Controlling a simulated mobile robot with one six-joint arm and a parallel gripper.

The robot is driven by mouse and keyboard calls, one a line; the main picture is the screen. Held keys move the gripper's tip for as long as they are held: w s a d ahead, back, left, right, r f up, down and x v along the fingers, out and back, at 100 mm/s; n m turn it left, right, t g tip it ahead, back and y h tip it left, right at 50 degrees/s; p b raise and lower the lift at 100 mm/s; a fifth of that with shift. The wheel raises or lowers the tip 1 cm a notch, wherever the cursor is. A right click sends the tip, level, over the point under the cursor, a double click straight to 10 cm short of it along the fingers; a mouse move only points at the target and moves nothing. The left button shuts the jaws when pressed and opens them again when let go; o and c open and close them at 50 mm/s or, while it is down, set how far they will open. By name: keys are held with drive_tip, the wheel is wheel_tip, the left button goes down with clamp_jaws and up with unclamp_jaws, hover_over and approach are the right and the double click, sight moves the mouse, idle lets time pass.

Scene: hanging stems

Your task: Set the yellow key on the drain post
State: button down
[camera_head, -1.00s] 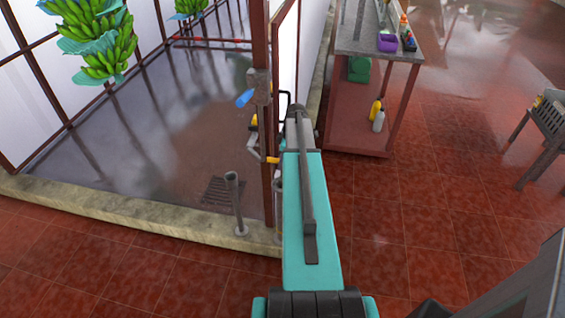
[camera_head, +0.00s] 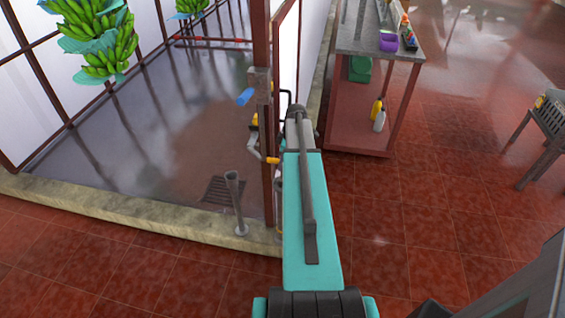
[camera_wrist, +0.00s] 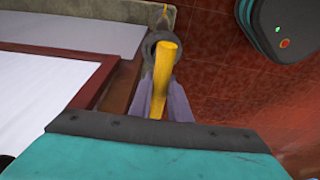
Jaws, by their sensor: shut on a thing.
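My gripper (camera_wrist: 165,100) is shut on the yellow key (camera_wrist: 160,80) in the wrist view. The key sticks out from between the purple-grey fingers. Its far end overlaps the round grey rim of a post (camera_wrist: 152,40); I cannot tell whether they touch. In the head view my teal forearm hides the gripper and the held key. A grey upright post with an open, flared top (camera_head: 235,200) stands by the curb near a floor drain grate. A second grey post (camera_head: 278,200) is partly hidden by my arm. I cannot tell which post the wrist view shows.
A rust-brown column (camera_head: 262,50) with a blue lever (camera_head: 245,97) and a yellow-handled pipe stands just left of my arm. A low stone curb (camera_head: 130,215) borders the wet floor. A workbench (camera_head: 350,45) stands at back right. Open red tiles lie right.

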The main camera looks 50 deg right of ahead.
drive_tip(key=shift+f+b, duration=1.5)
drive_tip(key=shift+f, duration=1.05)
idle(2.4)
drive_tip(key=c, duration=1.6)
unclamp_jaws()
drive_tip(key=shift+o, duration=0.6)
drive_tip(key=shift+o, duration=1.4)
drive_tip(key=shift+r, duration=0.2)
drive_tip(key=shift+r+p, duration=2.05)
drive_tip(key=shift+r, duration=2)
